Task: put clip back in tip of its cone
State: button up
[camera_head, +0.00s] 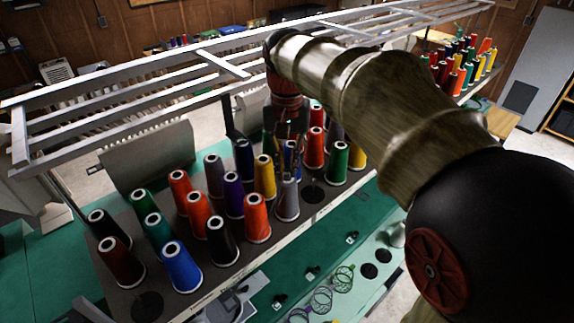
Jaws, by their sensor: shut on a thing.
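My gripper (289,148) is at the end of my arm, among the thread cones on the rack shelf, just above a grey cone (288,203). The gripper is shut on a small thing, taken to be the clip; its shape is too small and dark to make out. The grey cone stands upright, with its tip close below the fingers. I cannot tell whether the held thing touches the tip.
Several cones crowd the shelf, including orange (257,219), yellow (265,177) and dark blue (244,161) ones near the gripper. A bare black disc (312,194) lies right of the grey cone. A metal rail frame (130,90) runs above.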

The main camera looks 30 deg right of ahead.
jog(key=shift+f, duration=0.25)
dwell(0.5)
jog(key=o, duration=0.7)
jog(key=shift+c, duration=0.2)
jog(key=shift+o, duration=0.7)
jog(key=shift+r, duration=0.1)
notch_tip(320, 180, up, 12)
